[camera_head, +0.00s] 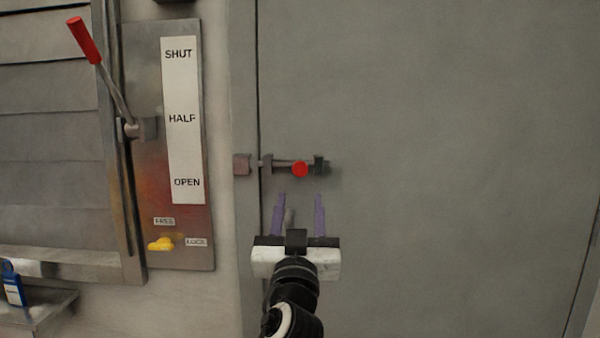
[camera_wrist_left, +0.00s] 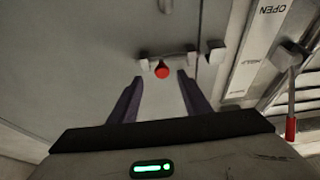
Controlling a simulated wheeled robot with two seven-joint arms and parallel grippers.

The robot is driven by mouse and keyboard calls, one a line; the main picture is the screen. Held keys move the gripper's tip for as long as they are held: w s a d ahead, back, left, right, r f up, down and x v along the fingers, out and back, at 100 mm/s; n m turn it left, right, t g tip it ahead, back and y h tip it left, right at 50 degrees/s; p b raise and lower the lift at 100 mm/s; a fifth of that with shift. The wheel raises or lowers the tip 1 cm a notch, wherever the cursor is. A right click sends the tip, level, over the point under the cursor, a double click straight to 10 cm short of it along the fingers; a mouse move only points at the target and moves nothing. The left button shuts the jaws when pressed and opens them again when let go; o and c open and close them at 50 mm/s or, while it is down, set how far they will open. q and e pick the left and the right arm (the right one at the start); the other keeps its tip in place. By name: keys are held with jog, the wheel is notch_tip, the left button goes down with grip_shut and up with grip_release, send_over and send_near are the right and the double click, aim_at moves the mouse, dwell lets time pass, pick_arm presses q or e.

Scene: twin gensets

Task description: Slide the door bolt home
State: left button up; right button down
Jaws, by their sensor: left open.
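The door bolt is a thin grey rod in two dark brackets on the grey door (camera_head: 440,120), with a round red knob (camera_head: 300,169) near the right bracket. A square keeper (camera_head: 242,164) sits on the frame left of the door seam. The rod's left end shows just past the left bracket; I cannot tell whether it touches the keeper. My left gripper (camera_head: 300,200) is open and empty, its two purple fingers pointing up just below the knob. In the left wrist view the knob (camera_wrist_left: 162,70) lies between and just beyond the fingertips (camera_wrist_left: 160,80).
Left of the door is a metal plate (camera_head: 196,238) marked SHUT, HALF, OPEN, with a red-handled lever (camera_head: 84,40) and a yellow catch (camera_head: 161,244). A small shelf (camera_head: 45,305) holds a blue item (camera_head: 13,285). The door to the right is clear.

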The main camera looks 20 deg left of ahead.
aim_at(300, 169)
pick_arm(q)
jog(key=x, duration=0.3)
jog(key=r+p+x, duration=0.1)
jog(key=x, duration=0.3)
jog(key=p+x, duration=0.1)
jog(key=x, duration=0.2)
jog(key=shift+a+r, duration=0.2)
jog(key=shift+r, duration=0.3)
grip_shut()
